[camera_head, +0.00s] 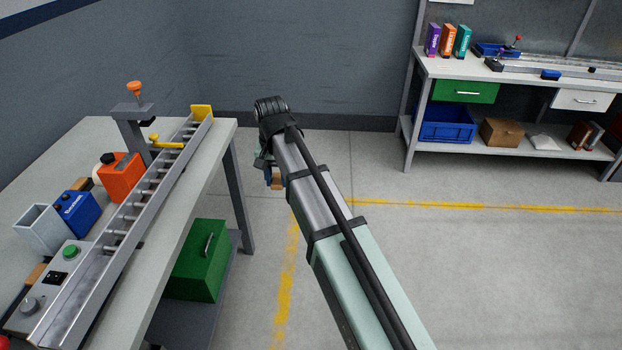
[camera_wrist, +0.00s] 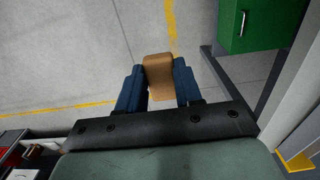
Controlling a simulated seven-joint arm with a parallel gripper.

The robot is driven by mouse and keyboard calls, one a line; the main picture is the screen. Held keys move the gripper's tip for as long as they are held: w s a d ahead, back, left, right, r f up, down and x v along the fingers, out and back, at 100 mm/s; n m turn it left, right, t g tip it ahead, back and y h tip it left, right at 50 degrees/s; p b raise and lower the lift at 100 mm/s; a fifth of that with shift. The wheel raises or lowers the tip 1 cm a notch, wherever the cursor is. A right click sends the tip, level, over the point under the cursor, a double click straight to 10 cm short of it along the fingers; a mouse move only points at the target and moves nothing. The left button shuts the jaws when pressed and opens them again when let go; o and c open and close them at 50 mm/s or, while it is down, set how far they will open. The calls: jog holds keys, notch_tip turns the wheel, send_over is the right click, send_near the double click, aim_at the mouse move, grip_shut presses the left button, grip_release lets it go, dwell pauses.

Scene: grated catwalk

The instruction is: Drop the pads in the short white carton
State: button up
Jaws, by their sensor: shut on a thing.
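My gripper (camera_wrist: 158,82) is shut on a tan pad (camera_wrist: 158,68), which sits between its two blue fingers in the wrist view. In the head view the gripper hangs over the floor, right of the left workbench, mostly hidden by my arm; a bit of the tan pad (camera_head: 277,183) shows below it. A pale grey-white open carton (camera_head: 42,232) stands on the left workbench, next to a blue box (camera_head: 76,214). Tan pieces, perhaps pads, show partly behind the blue box (camera_head: 83,184) and beside the control box (camera_head: 37,273).
The left workbench (camera_head: 190,225) carries a roller conveyor (camera_head: 135,205), an orange box (camera_head: 121,175) and a post with an orange knob (camera_head: 135,90). A green drawer unit (camera_head: 200,262) is beneath. A shelved bench (camera_head: 520,80) stands back right. The floor between is clear.

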jog(key=s+a+r, duration=0.3)
jog(key=s+a, duration=0.5)
jog(key=a, duration=0.4)
jog(key=s+a+r, duration=0.2)
jog(key=s+a, duration=0.6)
jog(key=a, duration=0.4)
jog(key=s+a+r, duration=0.3)
jog(key=s+a, duration=0.5)
jog(key=a, duration=0.4)
jog(key=s+a+r, duration=0.2)
jog(key=s+a, duration=0.3)
jog(key=s, duration=0.9)
jog(key=s+a+r, duration=0.3)
jog(key=s+a, duration=0.3)
jog(key=s, duration=0.9)
jog(key=s+a+r, duration=0.3)
jog(key=s+a, duration=0.2)
jog(key=s, duration=1)
jog(key=shift+a+r, duration=0.15)
jog(key=shift+r, duration=0.1)
jog(key=shift+f, duration=2.25)
jog(key=shift+s, duration=0.1)
jog(key=o, duration=1.2)
jog(key=shift+a+r, duration=0.1)
jog(key=shift+c, duration=0.2)
